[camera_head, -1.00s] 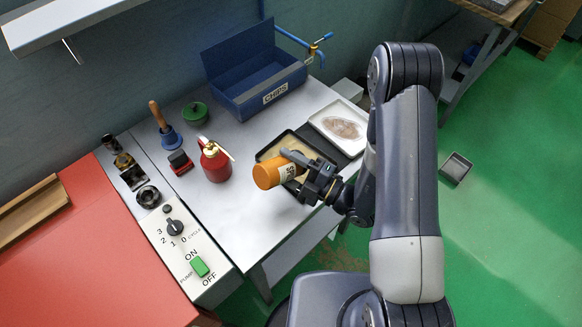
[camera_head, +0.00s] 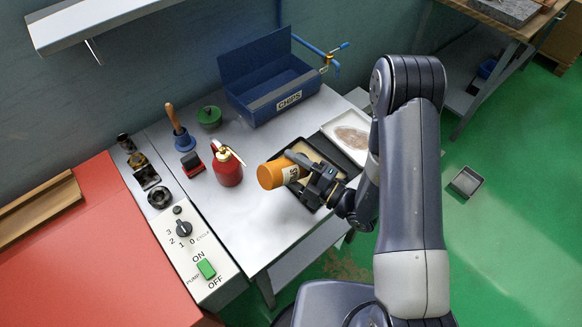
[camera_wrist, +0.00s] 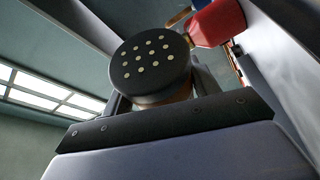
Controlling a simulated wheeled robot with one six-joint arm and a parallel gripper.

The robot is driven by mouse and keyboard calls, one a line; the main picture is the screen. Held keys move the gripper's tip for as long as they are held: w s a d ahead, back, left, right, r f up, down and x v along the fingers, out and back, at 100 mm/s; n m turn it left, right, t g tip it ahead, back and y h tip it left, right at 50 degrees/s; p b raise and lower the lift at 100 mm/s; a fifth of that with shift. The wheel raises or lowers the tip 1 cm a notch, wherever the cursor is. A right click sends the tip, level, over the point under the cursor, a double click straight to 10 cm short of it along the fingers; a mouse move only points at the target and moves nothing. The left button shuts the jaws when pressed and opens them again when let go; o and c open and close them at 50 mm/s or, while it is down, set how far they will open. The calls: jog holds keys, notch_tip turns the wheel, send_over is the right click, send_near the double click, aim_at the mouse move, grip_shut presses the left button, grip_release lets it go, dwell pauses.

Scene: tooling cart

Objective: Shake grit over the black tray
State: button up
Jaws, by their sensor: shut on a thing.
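An orange shaker (camera_head: 271,176) with a pale label lies on its side, tilted, in my gripper (camera_head: 306,172). The gripper is shut on it above the black tray (camera_head: 330,152). The tray holds a tan surface, partly hidden by the shaker and gripper. In the wrist view the shaker's black cap (camera_wrist: 150,68) with several pale holes faces the camera. I cannot see any grit falling.
A red can (camera_head: 227,170) stands just left of the shaker. A white tray (camera_head: 331,128) with brown matter lies right of the black tray. A blue CHIPS box (camera_head: 262,105) stands behind. A control panel (camera_head: 196,250) is at the front left.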

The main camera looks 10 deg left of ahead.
dwell(0.3)
jog(key=shift+w+a, duration=0.65)
jog(key=shift+a, duration=0.3)
jog(key=shift+w+a, duration=0.65)
jog(key=shift+a, duration=0.3)
jog(key=shift+a, duration=0.1)
jog(key=shift+w+a, duration=0.65)
jog(key=shift+a, duration=0.25)
jog(key=shift+w+a, duration=0.6)
jog(key=shift+a, duration=0.25)
jog(key=shift+d, duration=0.1)
jog(key=shift+s+d+r+p, duration=0.1)
jog(key=shift+d+r+p, duration=0.2)
jog(key=shift+d, duration=1.05)
jog(key=shift+w+d+r+p, duration=0.1)
jog(key=shift+d+r+p, duration=0.2)
jog(key=shift+d, duration=1)
jog(key=shift+s+d+r+p, duration=0.15)
jog(key=shift+d+r, duration=0.25)
jog(key=shift+d, duration=0.95)
